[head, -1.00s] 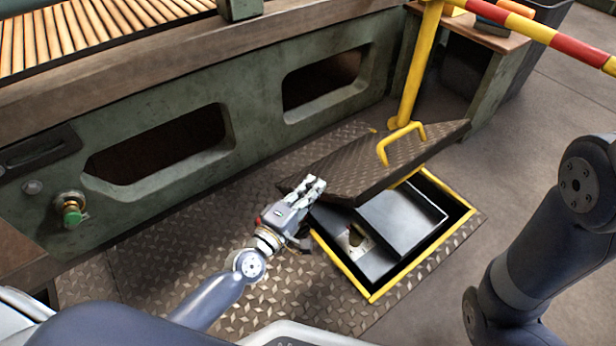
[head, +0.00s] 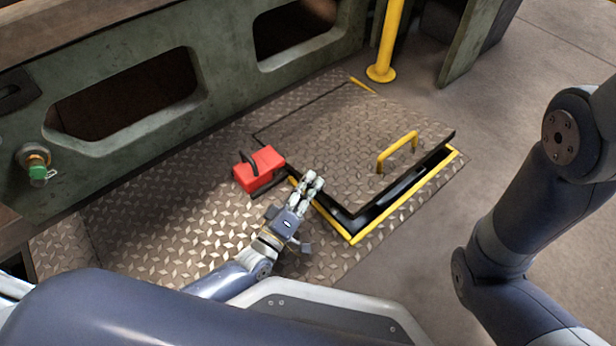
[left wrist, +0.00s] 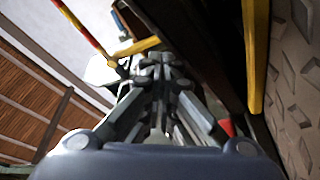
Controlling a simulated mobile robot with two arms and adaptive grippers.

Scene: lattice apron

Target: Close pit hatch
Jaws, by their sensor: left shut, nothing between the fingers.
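The pit hatch lid (head: 345,135), a brown diamond-plate panel with a yellow handle (head: 398,150), lies low over the pit. Its near and right edges stand slightly above the yellow-edged frame (head: 405,203), leaving a narrow dark gap. The pit's inside is mostly hidden. My left gripper (head: 313,183) is shut and empty at the lid's near left edge; I cannot tell whether it touches the lid. Its fingers also show in the left wrist view (left wrist: 160,75), beside a dark edge and a yellow bar (left wrist: 255,55). My right gripper is out of view.
A red box with a dark handle (head: 260,168) sits on the plate floor just left of the hatch. A yellow post (head: 386,40) stands behind it. The green machine wall (head: 225,90) runs along the back left. Concrete floor on the right is open.

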